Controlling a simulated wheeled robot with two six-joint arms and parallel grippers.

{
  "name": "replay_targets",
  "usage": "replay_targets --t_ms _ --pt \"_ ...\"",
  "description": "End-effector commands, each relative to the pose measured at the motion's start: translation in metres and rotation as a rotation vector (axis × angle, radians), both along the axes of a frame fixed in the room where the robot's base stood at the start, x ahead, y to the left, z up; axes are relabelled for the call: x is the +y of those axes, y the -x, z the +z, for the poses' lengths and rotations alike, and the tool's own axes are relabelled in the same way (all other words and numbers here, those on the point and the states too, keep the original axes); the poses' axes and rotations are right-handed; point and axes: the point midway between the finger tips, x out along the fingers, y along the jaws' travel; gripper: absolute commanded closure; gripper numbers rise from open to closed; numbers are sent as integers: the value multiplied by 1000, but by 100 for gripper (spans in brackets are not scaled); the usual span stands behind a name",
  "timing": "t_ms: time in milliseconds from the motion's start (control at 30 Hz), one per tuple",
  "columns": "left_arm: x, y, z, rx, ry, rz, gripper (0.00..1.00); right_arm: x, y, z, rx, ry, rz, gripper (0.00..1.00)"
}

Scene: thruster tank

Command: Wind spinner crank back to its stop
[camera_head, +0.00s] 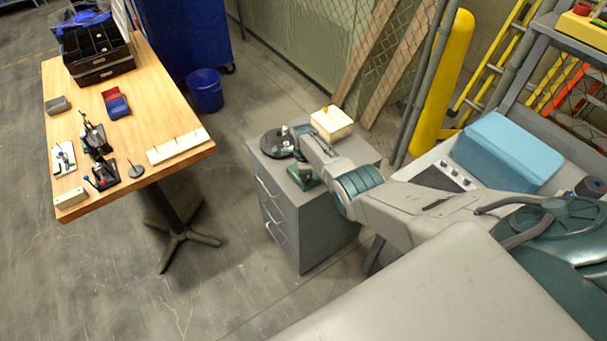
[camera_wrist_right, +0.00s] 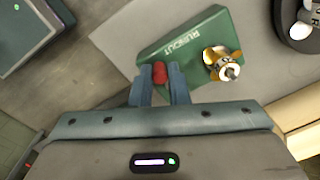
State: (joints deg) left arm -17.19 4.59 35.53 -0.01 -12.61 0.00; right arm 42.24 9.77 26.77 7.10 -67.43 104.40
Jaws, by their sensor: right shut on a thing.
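The spinner has a green base (camera_wrist_right: 190,44) with lettering on its top and a brass-and-white fitting (camera_wrist_right: 221,64) standing on it. In the head view the green base (camera_head: 303,178) sits on the grey cabinet, partly covered by my right arm. My right gripper (camera_wrist_right: 160,78) is shut on a red knob (camera_wrist_right: 160,72) at the near edge of the base, which I take to be the crank's handle. The rest of the crank is hidden or cannot be made out. My left gripper is in neither view.
On the grey cabinet (camera_head: 268,205) a round black plate (camera_head: 278,142) with a small pale object and a cream box (camera_head: 332,124) stand close to the spinner. A wooden table (camera_head: 165,95) with several fixtures is at left, with open floor between.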

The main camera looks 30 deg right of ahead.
Motion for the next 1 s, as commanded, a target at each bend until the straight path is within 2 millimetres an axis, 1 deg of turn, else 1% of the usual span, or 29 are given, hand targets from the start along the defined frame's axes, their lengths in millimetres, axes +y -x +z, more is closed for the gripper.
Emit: replay_targets --t_ms 100,133,233,533,667,767,867,1000 --pt "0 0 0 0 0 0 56 0 -2 2 -4 1 0 100" --pt "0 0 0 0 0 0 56 0 -2 2 -4 1 0 83" --pt "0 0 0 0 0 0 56 0 -1 1 -3 0 0 64" --pt "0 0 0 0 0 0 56 0 0 1 -1 0 1 64" --pt "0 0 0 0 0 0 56 0 -1 6 -2 0 1 64" --pt "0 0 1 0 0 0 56 -1 -1 13 -3 1 1 64" --pt "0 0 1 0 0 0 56 0 0 24 -4 1 1 64" --pt "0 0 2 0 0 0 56 0 0 46 -5 1 2 64"
